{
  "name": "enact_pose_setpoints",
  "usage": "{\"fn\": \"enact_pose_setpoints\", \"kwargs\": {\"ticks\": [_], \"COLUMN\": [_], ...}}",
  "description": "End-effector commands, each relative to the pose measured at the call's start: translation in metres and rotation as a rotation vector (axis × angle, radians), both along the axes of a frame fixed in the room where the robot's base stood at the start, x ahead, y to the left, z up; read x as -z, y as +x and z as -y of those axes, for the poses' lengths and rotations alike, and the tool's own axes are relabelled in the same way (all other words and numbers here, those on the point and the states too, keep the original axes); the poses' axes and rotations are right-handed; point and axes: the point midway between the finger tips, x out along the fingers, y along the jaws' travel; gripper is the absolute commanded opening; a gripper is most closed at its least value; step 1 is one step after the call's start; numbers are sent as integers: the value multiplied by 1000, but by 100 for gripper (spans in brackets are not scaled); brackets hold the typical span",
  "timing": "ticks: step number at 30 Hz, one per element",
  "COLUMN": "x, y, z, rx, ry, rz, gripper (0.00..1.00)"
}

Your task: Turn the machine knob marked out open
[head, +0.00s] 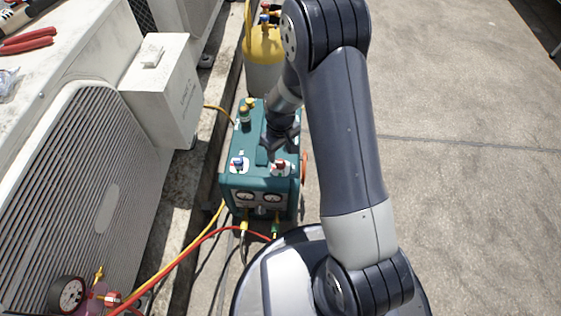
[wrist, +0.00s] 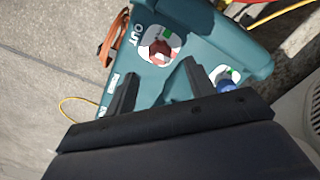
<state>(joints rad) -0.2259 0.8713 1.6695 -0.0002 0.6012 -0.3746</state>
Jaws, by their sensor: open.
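The teal machine (head: 229,190) stands on the ground with two gauges on its front. A red knob (head: 280,166) sits on a white plate at its top right front, and a blue knob (head: 238,163) sits to the left. In the wrist view the red knob (wrist: 160,50) lies beside the marking OUT, with the blue knob (wrist: 227,84) at the lower right. My gripper (head: 281,148) is open and empty, pointing down over the machine's top just behind the red knob. In the wrist view the red knob shows just beyond the gap between my fingertips (wrist: 159,70).
A yellow and grey cylinder (head: 264,65) stands behind the machine. White condenser units (head: 75,190) line the left side. Red and yellow hoses (head: 180,253) run from the machine's front to a gauge (head: 68,294) at lower left. Concrete at right is clear.

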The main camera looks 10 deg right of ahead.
Motion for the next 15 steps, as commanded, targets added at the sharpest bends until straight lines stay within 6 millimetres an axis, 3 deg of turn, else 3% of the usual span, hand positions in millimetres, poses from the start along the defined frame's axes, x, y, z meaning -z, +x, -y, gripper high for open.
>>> {"fn": "enact_pose_setpoints", "kwargs": {"ticks": [1,6,15], "x": [16,41,56], "y": [0,0,0], "z": [0,0,0], "rx": [0,1,1], "ry": [0,-1,1], "rz": [-2,-1,1], "gripper": [52,52,52]}}
